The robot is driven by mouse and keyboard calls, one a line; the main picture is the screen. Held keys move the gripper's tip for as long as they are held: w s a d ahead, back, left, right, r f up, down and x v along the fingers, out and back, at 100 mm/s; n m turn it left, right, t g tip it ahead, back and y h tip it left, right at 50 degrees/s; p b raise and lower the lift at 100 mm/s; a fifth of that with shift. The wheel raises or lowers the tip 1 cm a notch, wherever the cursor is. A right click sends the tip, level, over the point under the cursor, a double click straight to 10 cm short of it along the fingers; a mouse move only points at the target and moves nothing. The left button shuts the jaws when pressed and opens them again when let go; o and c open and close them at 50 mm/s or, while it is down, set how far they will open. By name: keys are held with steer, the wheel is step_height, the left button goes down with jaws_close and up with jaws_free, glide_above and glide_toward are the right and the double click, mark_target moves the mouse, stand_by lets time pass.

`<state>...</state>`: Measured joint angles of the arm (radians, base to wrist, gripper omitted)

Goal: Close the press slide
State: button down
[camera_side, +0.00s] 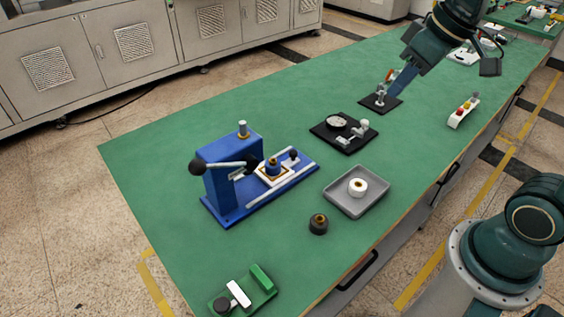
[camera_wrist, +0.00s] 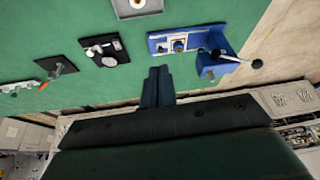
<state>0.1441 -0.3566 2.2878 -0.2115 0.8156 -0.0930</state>
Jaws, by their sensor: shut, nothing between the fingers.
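The blue press (camera_side: 228,180) stands on the near left part of the green table, with a long black-knobbed lever on its column. Its slide (camera_side: 272,174) is a pale plate on light rails, out to the right of the column, carrying a blue and brass part. A black knob (camera_side: 293,154) stands by the slide's outer end. In the wrist view the press (camera_wrist: 217,66) is at the upper right, with the slide (camera_wrist: 179,45) on its left side. My gripper (camera_side: 396,87) is shut and empty, well away from the press, near the far black fixture. Its closed fingers show in the wrist view (camera_wrist: 159,71).
A black plate with a round dial (camera_side: 343,132) lies between my gripper and the press. A grey tray (camera_side: 344,203) with a white ring, a dark cylinder (camera_side: 318,224) and a green fixture (camera_side: 262,280) lie nearer. A button box (camera_side: 464,110) stands right. The table's back left is clear.

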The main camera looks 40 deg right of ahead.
steer(key=w+d+f+n+g+y, duration=0.1)
steer(key=w+d+f, duration=0.1)
steer(key=w+f, duration=0.35)
steer(key=w+d+f+y, duration=0.2)
steer(key=w, duration=0.7)
steer(key=w+d+f+y, duration=0.1)
steer(key=w+d+f, duration=0.2)
steer(key=f, duration=0.3)
steer(key=w+d+f+n+y, duration=0.1)
steer(key=w+d+f, duration=0.2)
steer(key=f, duration=0.3)
steer(key=shift+w+d+f+y, duration=0.25)
steer(key=shift+w+d+y, duration=0.05)
steer(key=shift+w+d, duration=0.05)
steer(key=shift+f, duration=0.1)
steer(key=x, duration=1)
steer(key=shift+a, duration=0.2)
steer(key=shift+s+a, duration=0.25)
steer(key=shift+a, duration=0.75)
steer(key=shift+s+a, duration=0.15)
steer(key=shift+a, duration=0.6)
